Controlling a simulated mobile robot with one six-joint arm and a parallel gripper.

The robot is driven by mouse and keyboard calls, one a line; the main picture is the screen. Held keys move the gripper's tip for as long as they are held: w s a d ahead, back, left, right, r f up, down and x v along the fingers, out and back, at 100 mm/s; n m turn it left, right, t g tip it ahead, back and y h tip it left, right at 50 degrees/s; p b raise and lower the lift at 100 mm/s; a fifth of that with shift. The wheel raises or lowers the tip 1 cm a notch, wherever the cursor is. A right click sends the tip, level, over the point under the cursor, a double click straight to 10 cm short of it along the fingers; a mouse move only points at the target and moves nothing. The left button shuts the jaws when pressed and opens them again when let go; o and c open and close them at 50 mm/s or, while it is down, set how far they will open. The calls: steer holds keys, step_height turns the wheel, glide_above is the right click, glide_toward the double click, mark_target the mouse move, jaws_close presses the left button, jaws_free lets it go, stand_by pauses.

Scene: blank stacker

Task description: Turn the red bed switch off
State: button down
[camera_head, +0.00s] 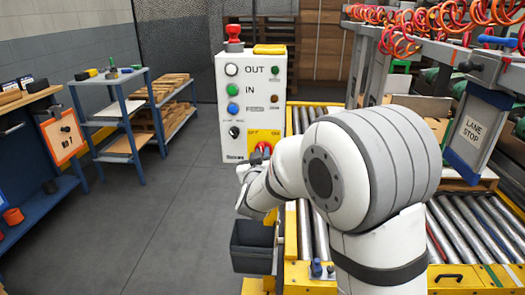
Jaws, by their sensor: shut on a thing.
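The red bed switch (262,147) is a red rotary knob on a yellow plate (252,136) at the lower right of the white control box (232,105). My gripper (259,158) is at the knob and shut on it. The gripper and wrist hide the lower part of the knob and plate, so I cannot tell which way the knob points.
A red mushroom button (234,33) tops the box; white, green and blue buttons line its front. A roller conveyor (470,232) runs at the right. A grey bin (252,247) hangs below the wrist. Shelves (120,110) stand left; the floor between is clear.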

steer(key=n+p, duration=0.2)
steer(key=n, duration=0.4)
steer(key=shift+a+p, duration=0.15)
steer(key=shift+p, duration=0.15)
stand_by(0.4)
steer(key=c, duration=1.4)
jaws_free()
steer(key=shift+f, duration=0.1)
steer(key=s, duration=0.7)
steer(key=shift+s+a, duration=0.15)
steer(key=shift+s, duration=0.25)
